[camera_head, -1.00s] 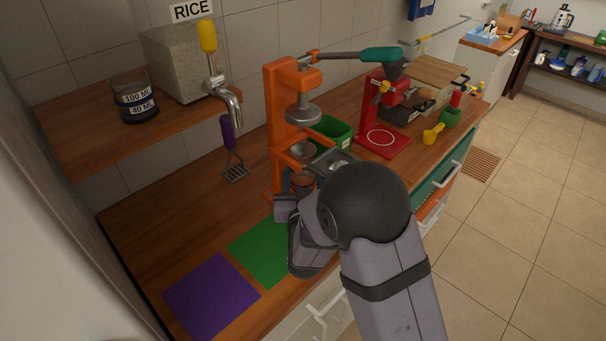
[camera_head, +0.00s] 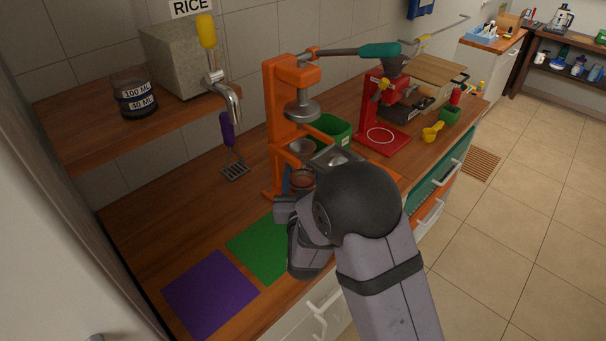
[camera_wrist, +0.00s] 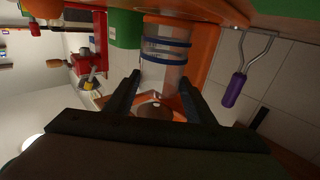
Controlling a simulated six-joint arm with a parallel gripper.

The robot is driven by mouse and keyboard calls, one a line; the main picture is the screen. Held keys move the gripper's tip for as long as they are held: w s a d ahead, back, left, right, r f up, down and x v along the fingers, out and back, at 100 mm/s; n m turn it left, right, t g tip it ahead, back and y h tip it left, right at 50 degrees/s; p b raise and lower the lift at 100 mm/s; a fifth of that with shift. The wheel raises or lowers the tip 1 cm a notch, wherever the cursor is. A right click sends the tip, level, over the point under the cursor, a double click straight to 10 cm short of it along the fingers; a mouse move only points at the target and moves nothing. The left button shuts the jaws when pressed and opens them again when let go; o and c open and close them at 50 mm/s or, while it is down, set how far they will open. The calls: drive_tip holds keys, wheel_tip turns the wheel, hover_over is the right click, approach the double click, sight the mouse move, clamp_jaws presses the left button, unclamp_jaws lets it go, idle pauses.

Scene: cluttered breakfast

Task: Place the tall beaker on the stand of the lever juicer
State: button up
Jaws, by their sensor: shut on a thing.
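The tall beaker (camera_wrist: 165,52) is clear with blue bands and sits between my fingers in the wrist view, which appears upside down. My gripper (camera_wrist: 160,98) is shut on it. In the head view, the beaker's round top (camera_head: 302,179) shows just past my gripper (camera_head: 286,209), while my wrist hides much of its body. The orange lever juicer (camera_head: 285,125) stands directly behind the beaker, with its lever pointing right. Its frame also shows in the wrist view (camera_wrist: 205,45). The beaker is at the front of the juicer's lower part; I cannot tell whether it touches the stand.
A green container (camera_head: 332,131) and a red machine (camera_head: 383,120) stand right of the juicer. A purple-handled masher (camera_head: 229,135) hangs on the wall. Green (camera_head: 262,250) and purple (camera_head: 210,294) mats lie on the counter at front left. A dark jar (camera_head: 135,95) sits on the shelf.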

drive_tip(key=o, duration=1.2)
drive_tip(key=shift+s+d+f, duration=0.1)
drive_tip(key=shift+s+f, duration=0.1)
drive_tip(key=shift+f, duration=0.75)
drive_tip(key=shift+r, duration=0.15)
drive_tip(key=shift+w+r+p, duration=0.2)
drive_tip(key=shift+r+p, duration=0.25)
drive_tip(key=shift+p, duration=0.3)
drive_tip(key=s, duration=0.3)
drive_tip(key=s+p, duration=0.1)
drive_tip(key=s, duration=0.5)
drive_tip(key=shift+s+a+r+p, duration=0.2)
drive_tip(key=shift+s+r+p, duration=0.05)
drive_tip(key=shift+r+p, duration=0.1)
drive_tip(key=s+p, duration=0.2)
drive_tip(key=p, duration=0.2)
drive_tip(key=shift+s+p, duration=0.1)
drive_tip(key=shift+p, duration=0.3)
drive_tip(key=shift+f, duration=0.1)
